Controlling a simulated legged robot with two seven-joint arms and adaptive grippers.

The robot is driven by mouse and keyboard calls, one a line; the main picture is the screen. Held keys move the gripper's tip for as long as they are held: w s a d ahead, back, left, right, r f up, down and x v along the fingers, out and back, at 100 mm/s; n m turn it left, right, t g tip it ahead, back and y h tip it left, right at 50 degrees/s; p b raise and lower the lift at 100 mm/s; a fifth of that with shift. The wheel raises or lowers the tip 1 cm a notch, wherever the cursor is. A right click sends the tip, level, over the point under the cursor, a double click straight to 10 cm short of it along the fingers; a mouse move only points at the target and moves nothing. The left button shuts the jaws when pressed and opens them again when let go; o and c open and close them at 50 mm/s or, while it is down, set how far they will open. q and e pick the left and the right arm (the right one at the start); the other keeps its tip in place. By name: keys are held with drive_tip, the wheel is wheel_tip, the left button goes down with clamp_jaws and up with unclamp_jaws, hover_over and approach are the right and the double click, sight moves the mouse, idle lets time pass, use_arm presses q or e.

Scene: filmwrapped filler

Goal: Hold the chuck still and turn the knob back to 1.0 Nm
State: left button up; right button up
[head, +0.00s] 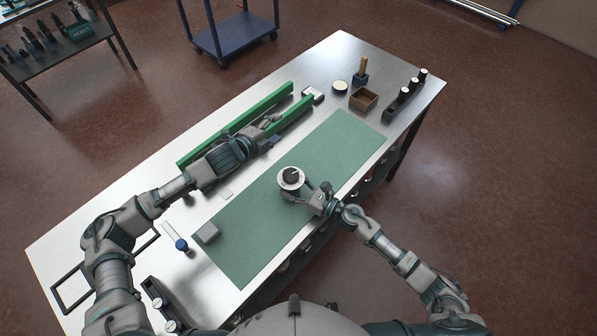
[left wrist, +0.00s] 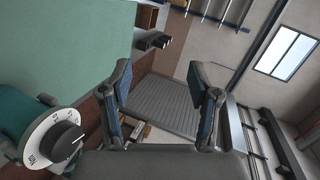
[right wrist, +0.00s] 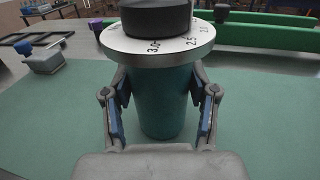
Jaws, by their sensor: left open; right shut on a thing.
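The chuck is a teal cylinder (right wrist: 160,100) with a white number dial (right wrist: 150,50) and a black knob (right wrist: 155,18) on top. It stands upright on the green mat (head: 338,150). In the head view the knob (head: 291,174) shows from above; the setting it points at cannot be read. My right gripper (right wrist: 160,92) is shut around the cylinder below the dial. My left gripper (head: 268,125) is open and empty, beyond the chuck near the green rails; the dial (left wrist: 40,132) shows at its wrist view's lower left.
Green rails (head: 268,103) run along the table's far side. A wooden box (head: 363,99), a round tin (head: 340,87) and a black rack (head: 391,113) stand at the far right end. Much of the mat is clear.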

use_arm(q)
drive_tip(key=a+n+h, duration=0.1)
drive_tip(key=n, duration=0.1)
drive_tip(key=n+g+h, duration=0.6)
drive_tip(key=n+h, duration=0.1)
drive_tip(key=h, duration=0.1)
approach(298, 173)
drive_tip(key=x, duration=1)
drive_tip(key=shift+w+d+f, duration=0.1)
drive_tip(key=shift+w+f, duration=0.2)
drive_tip(key=shift+f, duration=0.1)
drive_tip(key=c, duration=1)
